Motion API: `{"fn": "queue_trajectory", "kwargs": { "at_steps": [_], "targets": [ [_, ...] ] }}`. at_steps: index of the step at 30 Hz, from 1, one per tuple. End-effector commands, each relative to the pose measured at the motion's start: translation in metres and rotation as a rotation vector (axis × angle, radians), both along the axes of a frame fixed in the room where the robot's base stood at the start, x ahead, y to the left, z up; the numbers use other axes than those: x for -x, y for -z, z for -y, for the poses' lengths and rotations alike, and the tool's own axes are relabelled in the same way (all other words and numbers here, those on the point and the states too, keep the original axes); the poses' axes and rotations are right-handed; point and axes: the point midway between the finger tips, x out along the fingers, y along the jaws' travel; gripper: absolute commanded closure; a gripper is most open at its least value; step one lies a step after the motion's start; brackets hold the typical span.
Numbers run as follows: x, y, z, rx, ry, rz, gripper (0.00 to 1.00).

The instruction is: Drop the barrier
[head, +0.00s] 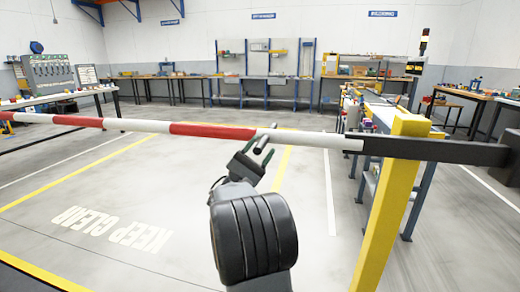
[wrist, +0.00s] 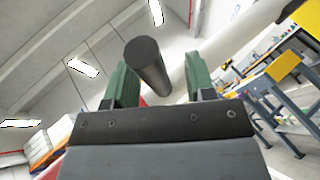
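The barrier is a red-and-white boom (head: 212,131) that runs across the head view from the left edge to a dark arm on a yellow post (head: 392,200). It lies close to level in the picture. A dark round handle (head: 261,145) sticks out from the boom's white part; it also shows in the wrist view (wrist: 148,65). My gripper (head: 257,155) is just in front of the boom, at the handle. In the wrist view its green fingers (wrist: 160,85) stand apart on either side of the handle, with a gap at the right finger.
Workbenches (head: 265,85) line the back wall, and a table (head: 60,97) stands at the left. A blue-legged bench (head: 412,215) is behind the post. The floor with "KEEP CLEAR" (head: 115,230) and yellow lines is free beyond the boom.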

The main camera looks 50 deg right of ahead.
Motion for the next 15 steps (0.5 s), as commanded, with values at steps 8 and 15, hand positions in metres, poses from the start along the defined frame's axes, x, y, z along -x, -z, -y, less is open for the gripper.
{"fn": "queue_trajectory", "kwargs": {
  "at_steps": [8, 15],
  "targets": [
    [-0.003, 0.005, -0.005, 0.001, -0.002, 0.000, 0.50],
    [-0.011, 0.035, -0.023, 0.002, -0.003, 0.003, 0.50]
  ]
}}
